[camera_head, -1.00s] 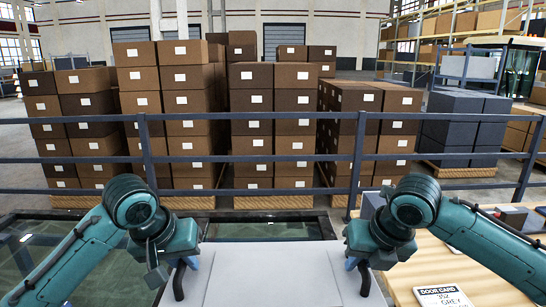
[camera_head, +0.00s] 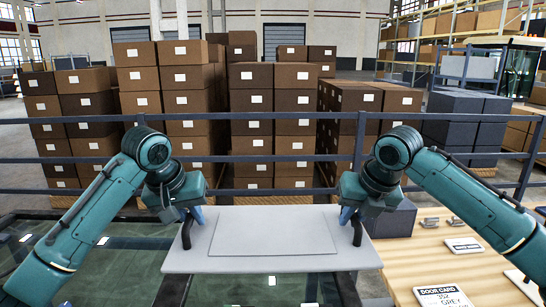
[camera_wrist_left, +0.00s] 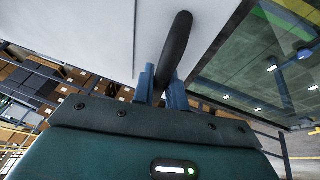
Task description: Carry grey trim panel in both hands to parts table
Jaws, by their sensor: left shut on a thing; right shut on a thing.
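The grey trim panel (camera_head: 272,240) is a flat pale panel with a black handle at each end. It is held up level in front of me in the head view. My left gripper (camera_head: 187,217) is shut on the panel's left handle (camera_head: 186,236). In the left wrist view, blue fingers (camera_wrist_left: 162,86) close around that black handle (camera_wrist_left: 177,45). My right gripper (camera_head: 350,217) is shut on the right handle (camera_head: 357,234). The parts table (camera_head: 420,258) has a light wooden top and lies to the right, beside the panel's right end.
A door card sign (camera_head: 442,296), another card (camera_head: 464,245), a dark grey box (camera_head: 390,220) and small metal parts (camera_head: 440,221) are on the table. A dark rail (camera_head: 265,158) runs behind. Stacked cartons (camera_head: 252,100) stand beyond it. A glass-topped surface (camera_head: 110,265) lies below left.

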